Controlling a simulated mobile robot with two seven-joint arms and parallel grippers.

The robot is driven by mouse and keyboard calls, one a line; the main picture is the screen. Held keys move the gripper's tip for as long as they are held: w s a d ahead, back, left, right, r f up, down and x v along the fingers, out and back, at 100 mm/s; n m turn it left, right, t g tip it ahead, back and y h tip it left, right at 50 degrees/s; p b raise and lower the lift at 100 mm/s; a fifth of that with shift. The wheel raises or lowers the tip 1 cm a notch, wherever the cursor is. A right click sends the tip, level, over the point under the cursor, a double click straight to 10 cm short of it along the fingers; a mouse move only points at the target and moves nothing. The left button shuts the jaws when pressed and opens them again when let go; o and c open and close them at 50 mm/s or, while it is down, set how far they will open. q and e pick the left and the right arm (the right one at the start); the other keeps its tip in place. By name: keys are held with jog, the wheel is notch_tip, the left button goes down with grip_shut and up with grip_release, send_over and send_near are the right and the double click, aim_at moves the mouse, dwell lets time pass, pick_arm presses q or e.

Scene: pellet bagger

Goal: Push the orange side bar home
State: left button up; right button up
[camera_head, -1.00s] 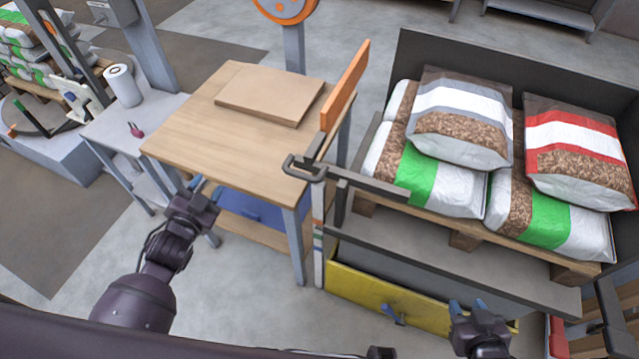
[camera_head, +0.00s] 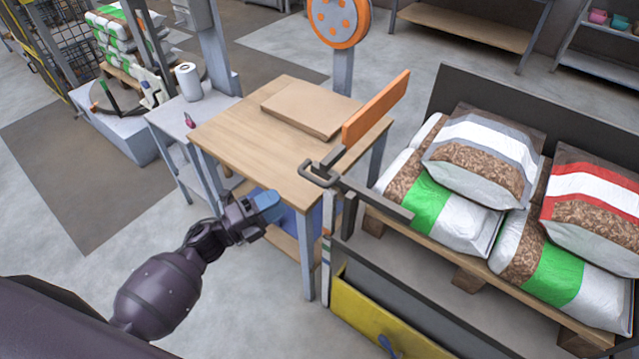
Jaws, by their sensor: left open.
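The orange side bar (camera_head: 376,108) stands on edge at the right side of the wooden table (camera_head: 240,140), slanting away toward the back. A dark metal bar with a looped handle (camera_head: 318,174) sits at its near end, above a striped post. My left gripper (camera_head: 268,206) is open and empty, in front of the table's near edge. It is left of and below the handle, apart from it and from the orange bar. Its blue fingertips overlap the table's underside in the picture. My right gripper is out of view.
A pallet with several pellet bags (camera_head: 440,200) stands right of the bar, above a yellow drawer front (camera_head: 375,325). Flat brown sheets (camera_head: 310,108) lie on the table. A small grey side table (camera_head: 180,120) stands left.

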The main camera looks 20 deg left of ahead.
aim_at(315, 178)
pick_arm(q)
jog(key=x, duration=1)
jog(key=shift+w+d+r, duration=0.1)
jog(key=shift+w+d, duration=0.1)
jog(key=shift+w, duration=0.15)
grip_shut()
